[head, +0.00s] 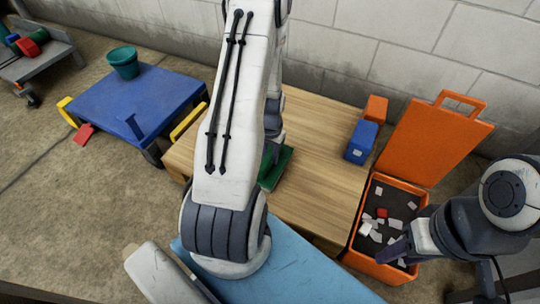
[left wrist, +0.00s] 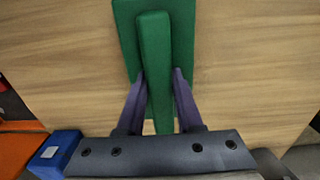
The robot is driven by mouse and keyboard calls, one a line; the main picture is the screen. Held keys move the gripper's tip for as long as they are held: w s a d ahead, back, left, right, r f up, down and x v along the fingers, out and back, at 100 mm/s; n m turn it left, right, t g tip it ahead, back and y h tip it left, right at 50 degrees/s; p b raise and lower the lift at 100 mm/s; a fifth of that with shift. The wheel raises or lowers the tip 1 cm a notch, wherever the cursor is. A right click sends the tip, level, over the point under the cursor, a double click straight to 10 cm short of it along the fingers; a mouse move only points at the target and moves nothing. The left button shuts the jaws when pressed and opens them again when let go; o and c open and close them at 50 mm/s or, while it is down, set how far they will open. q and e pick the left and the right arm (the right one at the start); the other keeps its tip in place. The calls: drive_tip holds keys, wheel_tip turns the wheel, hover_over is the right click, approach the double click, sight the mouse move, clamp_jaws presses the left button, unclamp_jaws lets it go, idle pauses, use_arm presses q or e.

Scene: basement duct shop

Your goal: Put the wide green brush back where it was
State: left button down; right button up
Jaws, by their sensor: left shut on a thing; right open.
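The wide green brush (head: 279,168) is at the wooden table, mostly behind my left arm in the head view. In the left wrist view the brush (left wrist: 126,25) shows a broad flat green body with a long raised handle. My left gripper (left wrist: 158,78) is shut on that handle, with one purple finger on each side. I cannot tell whether the brush touches the tabletop or is just above it. My right gripper (head: 394,252) is open and empty at the orange case, at the right.
The wooden table (head: 320,125) bears a blue box (head: 361,142) and an orange block (head: 376,108) at its right end. The open orange case (head: 353,262) holds white scraps. A low blue table (head: 160,92) with a teal bucket (head: 123,63) stands left. The table's middle is clear.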

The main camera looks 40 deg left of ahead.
use_arm(q)
drive_tip(key=c, duration=0.6)
unclamp_jaws()
drive_tip(key=shift+f, duration=0.1)
drive_tip(key=shift+o, duration=0.2)
wheel_tip(320, 180, up, 12)
drive_tip(key=p, duration=0.8)
drive_tip(key=d+r+m, duration=0.2)
drive_tip(key=d+r, duration=0.4)
drive_tip(key=d, duration=0.3)
drive_tip(key=d+r+m, duration=0.2)
drive_tip(key=d+r, duration=0.4)
drive_tip(key=d, duration=0.2)
drive_tip(key=s+d+r+m+h, duration=0.1)
drive_tip(key=s+d+r+m, duration=0.5)
drive_tip(key=s+d+r, duration=0.3)
drive_tip(key=s+d, duration=0.4)
drive_tip(key=s, duration=0.3)
drive_tip(key=shift+d, duration=0.35)
